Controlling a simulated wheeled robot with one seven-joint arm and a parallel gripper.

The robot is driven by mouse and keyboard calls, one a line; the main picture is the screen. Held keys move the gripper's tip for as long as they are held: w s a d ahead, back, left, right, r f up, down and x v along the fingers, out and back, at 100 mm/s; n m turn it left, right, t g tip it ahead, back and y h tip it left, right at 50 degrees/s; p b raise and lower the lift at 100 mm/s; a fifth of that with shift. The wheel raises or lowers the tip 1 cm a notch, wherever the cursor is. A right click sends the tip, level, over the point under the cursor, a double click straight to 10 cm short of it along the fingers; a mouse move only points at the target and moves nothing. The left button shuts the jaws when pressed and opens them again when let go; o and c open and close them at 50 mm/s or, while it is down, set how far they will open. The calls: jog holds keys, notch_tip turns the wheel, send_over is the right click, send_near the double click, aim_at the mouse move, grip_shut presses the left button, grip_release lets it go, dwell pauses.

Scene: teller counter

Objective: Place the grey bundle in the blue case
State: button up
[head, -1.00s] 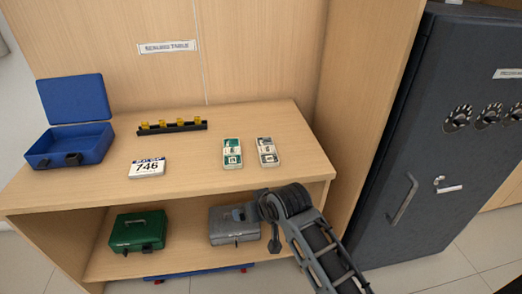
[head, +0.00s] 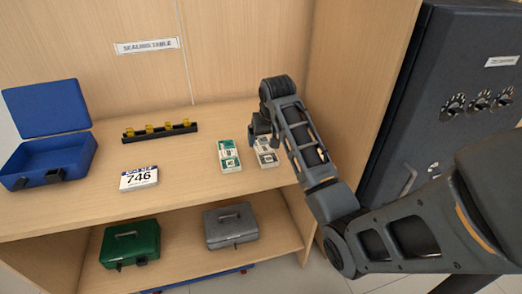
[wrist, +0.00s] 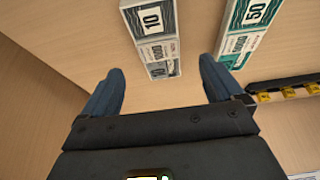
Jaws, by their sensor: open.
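The grey bundle (head: 266,158) lies on the table top, partly hidden by my arm in the head view. In the wrist view the grey bundle (wrist: 153,38), marked 10, lies ahead of and between the fingertips, apart from them. My gripper (wrist: 160,75) is open and empty, with its two blue fingers spread. In the head view my gripper (head: 256,138) is over the table, right by the bundle. The blue case (head: 78,160) stands at the far left of the table with its lid open and its inside appearing empty.
A green bundle (head: 229,160) lies just left of the grey one. Green (head: 130,246) and grey (head: 230,226) boxes sit on the lower shelf. A dark safe (head: 470,70) stands right.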

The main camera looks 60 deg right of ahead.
aim_at(265, 149)
jog(key=x, duration=0.6)
jog(key=shift+s+f, duration=0.1)
jog(key=c, duration=1.3)
